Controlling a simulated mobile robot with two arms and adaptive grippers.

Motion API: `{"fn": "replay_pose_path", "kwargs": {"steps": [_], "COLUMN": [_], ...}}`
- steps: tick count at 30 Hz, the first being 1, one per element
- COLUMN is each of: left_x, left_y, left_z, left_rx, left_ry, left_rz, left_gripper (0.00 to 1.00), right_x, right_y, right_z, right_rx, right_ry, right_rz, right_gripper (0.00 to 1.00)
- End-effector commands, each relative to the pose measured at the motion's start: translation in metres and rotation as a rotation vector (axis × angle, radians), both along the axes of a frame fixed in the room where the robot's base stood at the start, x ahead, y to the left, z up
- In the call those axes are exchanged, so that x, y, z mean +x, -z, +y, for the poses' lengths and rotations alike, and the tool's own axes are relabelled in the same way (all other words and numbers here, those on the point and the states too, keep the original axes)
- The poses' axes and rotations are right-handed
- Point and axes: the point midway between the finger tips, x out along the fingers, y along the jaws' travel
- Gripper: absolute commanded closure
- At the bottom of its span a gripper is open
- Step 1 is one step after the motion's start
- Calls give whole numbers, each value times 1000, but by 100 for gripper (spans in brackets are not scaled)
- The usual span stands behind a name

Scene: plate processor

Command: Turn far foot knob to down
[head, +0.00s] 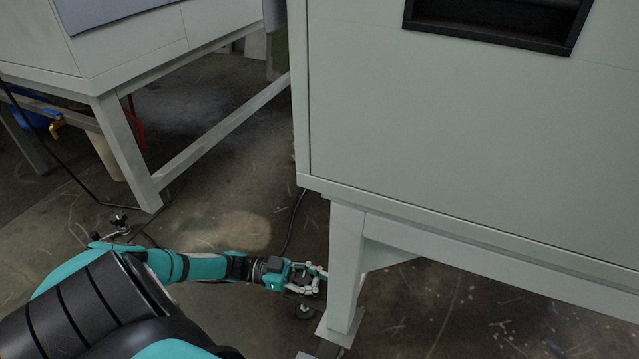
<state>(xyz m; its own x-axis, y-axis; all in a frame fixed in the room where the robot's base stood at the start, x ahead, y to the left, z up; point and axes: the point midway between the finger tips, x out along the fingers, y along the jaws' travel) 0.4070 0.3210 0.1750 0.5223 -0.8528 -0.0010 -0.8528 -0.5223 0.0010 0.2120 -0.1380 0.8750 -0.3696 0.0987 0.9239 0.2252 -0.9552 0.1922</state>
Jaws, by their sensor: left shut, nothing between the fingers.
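My left gripper (312,279) reaches in low from the left, its fingers shut and empty. Its tips are close to the left side of the near cabinet's front leg (346,262); I cannot tell whether they touch it. A small dark round foot piece (304,312) shows on the floor just below the fingers, beside the leg; the gripper hides what is above it. Another small dark foot piece with a knob-like top (118,221) lies further left, near the other bench's leg. I cannot tell the turn of either knob. My right gripper is out of view.
The large pale cabinet (440,130) overhangs on the right, with a dark recessed handle (500,18). A floor plate (340,328) sits under its leg. A second bench (125,140) stands at the left. A black cable (293,225) runs behind the gripper. Floor between them is mostly clear.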

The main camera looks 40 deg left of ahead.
Motion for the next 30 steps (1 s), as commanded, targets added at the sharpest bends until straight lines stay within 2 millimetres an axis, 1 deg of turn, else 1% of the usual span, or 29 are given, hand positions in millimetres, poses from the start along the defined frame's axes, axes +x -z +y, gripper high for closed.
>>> {"fn": "replay_pose_path", "kwargs": {"steps": [1, 15, 21, 30], "left_x": [-4, -19, -25, -34], "left_y": [9, 8, 6, 3], "left_z": [1, -4, -3, -1], "left_rx": [5, 4, 4, 5], "left_ry": [50, 493, 676, 896], "left_rz": [5, 6, 5, 8], "left_gripper": [100, 100, 100, 100], "right_x": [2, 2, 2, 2], "right_y": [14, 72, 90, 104], "right_z": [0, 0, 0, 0], "right_rx": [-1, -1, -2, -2], "right_ry": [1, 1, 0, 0], "right_rz": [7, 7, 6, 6], "right_gripper": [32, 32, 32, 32]}}
